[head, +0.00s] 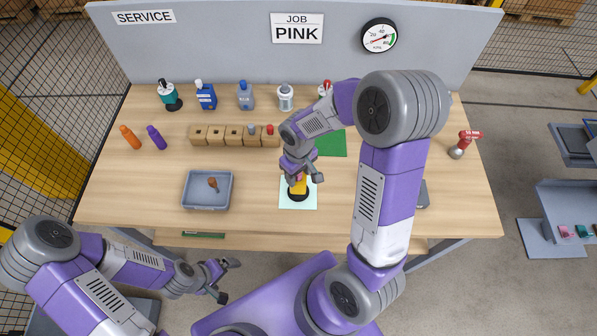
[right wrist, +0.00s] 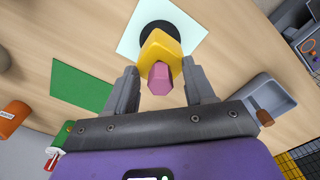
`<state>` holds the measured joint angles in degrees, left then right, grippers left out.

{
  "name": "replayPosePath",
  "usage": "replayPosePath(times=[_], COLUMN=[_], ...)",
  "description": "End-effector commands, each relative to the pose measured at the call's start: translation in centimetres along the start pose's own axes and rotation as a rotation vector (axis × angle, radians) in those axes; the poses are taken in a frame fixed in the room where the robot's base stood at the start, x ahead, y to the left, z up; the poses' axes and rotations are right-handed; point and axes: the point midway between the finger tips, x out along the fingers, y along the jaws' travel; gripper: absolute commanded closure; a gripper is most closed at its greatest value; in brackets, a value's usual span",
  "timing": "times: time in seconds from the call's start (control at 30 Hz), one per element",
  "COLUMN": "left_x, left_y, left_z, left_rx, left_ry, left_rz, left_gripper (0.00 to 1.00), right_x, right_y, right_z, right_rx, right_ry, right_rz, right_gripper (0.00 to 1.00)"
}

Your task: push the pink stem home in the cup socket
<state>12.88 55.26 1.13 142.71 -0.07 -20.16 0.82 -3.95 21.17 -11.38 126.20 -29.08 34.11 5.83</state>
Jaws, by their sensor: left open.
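The pink stem (right wrist: 160,78) shows in the right wrist view at the near end of a yellow lifter body (right wrist: 158,52). How deep it sits is hard to tell. Behind the body is a round black part (right wrist: 155,30), apparently the cup, on a pale mat (right wrist: 130,40). In the head view the yellow body (head: 299,187) stands on the mat (head: 311,203), partly covered by my right gripper (head: 302,176). My right gripper (right wrist: 162,88) is open, its fingers either side of the stem with gaps. My left gripper (head: 226,278) is open and empty off the table's front left.
A wooden block rack (head: 216,136) with small stems stands behind. A grey tray (head: 208,190) holds a brown-ended piece. Bottles (head: 206,95) line the back below a panel with a gauge (head: 379,36). A green mat (head: 331,143) lies behind my right gripper. The table's right part is mostly clear.

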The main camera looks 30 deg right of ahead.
Motion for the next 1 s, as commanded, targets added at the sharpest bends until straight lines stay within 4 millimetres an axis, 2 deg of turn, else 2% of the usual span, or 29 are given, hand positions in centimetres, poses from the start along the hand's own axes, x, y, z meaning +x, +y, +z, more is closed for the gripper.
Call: replayPosePath(times=[0.27,0.6,0.7,1.0], left_x=[-0.1,-0.8,-0.9,-1.0], left_y=[0.0,0.3,0.4,0.4], left_z=[0.0,0.0,0.0,0.0], left_rx=[0.0,0.0,0.0,0.0], left_ry=[0.0,0.0,0.0,0.0], left_rz=[0.0,0.0,0.0,0.0], left_gripper=[0.0,0.0,0.0,0.0], right_x=[-0.5,-5.9,-7.0,-7.6], right_y=[0.0,0.0,0.0,0.0], right_z=[0.0,-0.1,-0.1,0.0], right_rx=[0.0,0.001,0.0,-0.001], right_ry=[0.002,0.005,0.003,0.0], right_rz=[0.001,0.0,0.0,0.0], right_gripper=[0.46,0.46,0.46,0.46])
